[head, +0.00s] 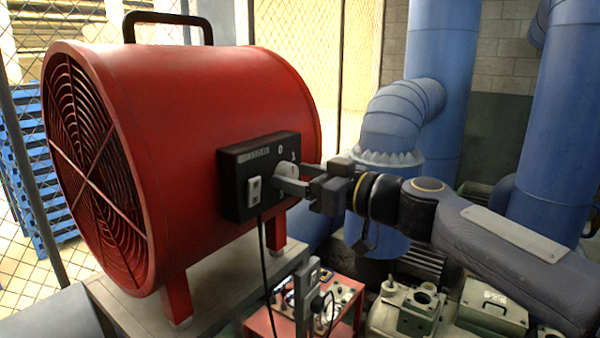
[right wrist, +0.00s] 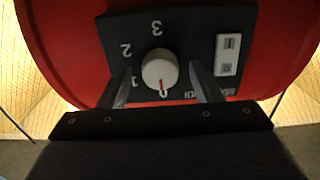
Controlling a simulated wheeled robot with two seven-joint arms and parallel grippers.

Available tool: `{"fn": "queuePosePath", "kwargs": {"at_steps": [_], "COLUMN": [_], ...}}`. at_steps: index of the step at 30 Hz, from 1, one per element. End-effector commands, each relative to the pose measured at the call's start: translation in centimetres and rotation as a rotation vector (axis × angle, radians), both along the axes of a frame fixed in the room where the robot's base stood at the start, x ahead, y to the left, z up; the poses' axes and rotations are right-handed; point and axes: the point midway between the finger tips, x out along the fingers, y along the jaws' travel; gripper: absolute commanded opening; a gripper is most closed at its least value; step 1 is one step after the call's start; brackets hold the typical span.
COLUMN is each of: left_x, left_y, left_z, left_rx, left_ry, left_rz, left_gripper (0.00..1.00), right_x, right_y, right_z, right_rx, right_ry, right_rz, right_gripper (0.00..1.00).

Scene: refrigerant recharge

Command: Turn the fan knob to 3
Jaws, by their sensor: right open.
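The red drum fan (head: 210,120) stands on feet on a grey base in the head view. Its black control box (head: 236,190) carries a white round knob (right wrist: 160,68). In the right wrist view the panel shows upside down, with the knob's red mark at the 0 and the numerals 1, 2 and 3 around the dial. My right gripper (right wrist: 161,76) is open, one finger on each side of the knob with visible gaps in that view. In the head view the right gripper (head: 286,180) reaches the box from the right and partly hides the knob. My left gripper is not seen.
A rocker switch (right wrist: 229,55) sits beside the knob on the box. A black cable (head: 264,265) hangs below it. A red unit (head: 345,300) and green-grey machinery (head: 405,310) stand below my right arm. Blue pipes (head: 440,60) rise behind it.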

Motion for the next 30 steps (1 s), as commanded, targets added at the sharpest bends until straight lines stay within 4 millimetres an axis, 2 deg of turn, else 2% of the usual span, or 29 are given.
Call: {"fn": "queuePosePath", "kwargs": {"at_steps": [5,15,23,30], "left_x": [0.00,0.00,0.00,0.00], "left_y": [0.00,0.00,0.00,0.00], "left_z": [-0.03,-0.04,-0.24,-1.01], "left_rx": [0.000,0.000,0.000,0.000], "left_ry": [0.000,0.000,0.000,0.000], "left_rz": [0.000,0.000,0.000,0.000], "left_gripper": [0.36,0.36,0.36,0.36], "right_x": [-0.01,-0.03,-0.03,-0.03], "right_y": [0.00,-0.02,-0.03,-0.04], "right_z": [-0.03,-0.03,-0.10,-0.22], "right_rx": [0.000,0.000,0.013,0.081], "right_ry": [0.000,0.000,0.018,0.112], "right_rz": [0.000,0.000,0.000,0.000], "right_gripper": [0.58,0.14,0.14,0.14]}}
